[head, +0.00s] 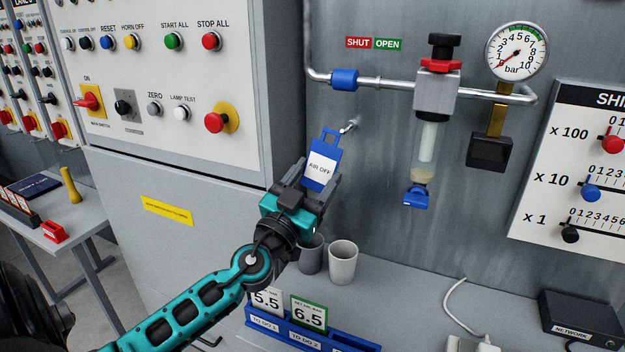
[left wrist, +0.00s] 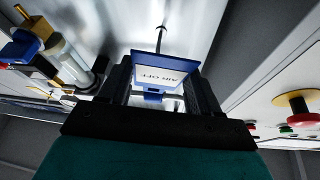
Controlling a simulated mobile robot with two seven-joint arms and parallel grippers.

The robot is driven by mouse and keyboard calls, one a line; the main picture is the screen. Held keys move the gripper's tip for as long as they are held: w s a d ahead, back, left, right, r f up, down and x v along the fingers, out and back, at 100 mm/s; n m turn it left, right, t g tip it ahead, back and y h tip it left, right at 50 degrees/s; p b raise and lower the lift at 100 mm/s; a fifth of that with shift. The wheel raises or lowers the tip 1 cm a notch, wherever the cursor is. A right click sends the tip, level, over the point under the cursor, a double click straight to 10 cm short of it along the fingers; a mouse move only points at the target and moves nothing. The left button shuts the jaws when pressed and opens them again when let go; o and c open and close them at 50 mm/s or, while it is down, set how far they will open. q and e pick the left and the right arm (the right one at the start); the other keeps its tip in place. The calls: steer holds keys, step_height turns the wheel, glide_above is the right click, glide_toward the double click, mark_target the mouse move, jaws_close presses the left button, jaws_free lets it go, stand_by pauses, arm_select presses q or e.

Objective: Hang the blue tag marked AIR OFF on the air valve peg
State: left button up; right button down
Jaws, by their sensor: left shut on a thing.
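The blue tag (head: 322,158) has a white label reading AIR OFF and a loop with an opening at its top. My left gripper (head: 315,182) is shut on its lower part and holds it nearly upright, slightly tilted, before the grey wall panel. The air valve peg (head: 349,126) is a short metal pin just right of the tag's loop; the loop appears beside it, not around it. In the left wrist view the tag (left wrist: 160,72) sits between the fingers (left wrist: 160,95), with the peg (left wrist: 160,36) beyond its top edge. My right gripper is not in view.
Above the peg runs an air pipe with a blue collar (head: 344,79), a filter unit (head: 434,92) and a gauge (head: 516,52). The control cabinet (head: 190,120) stands close left. Grey cups (head: 343,264) and a blue card rack (head: 300,335) are on the bench below.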

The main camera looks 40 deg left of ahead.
arm_select(q)
steer(key=w+a+f+b, duration=0.1)
steer(key=w+a+b, duration=0.1)
steer(key=w, duration=0.7)
steer(key=shift+f+b, duration=0.3)
steer(key=shift+b, duration=0.15)
stand_by(0.6)
stand_by(0.6)
steer(key=o, duration=0.9)
steer(key=shift+o, duration=0.2)
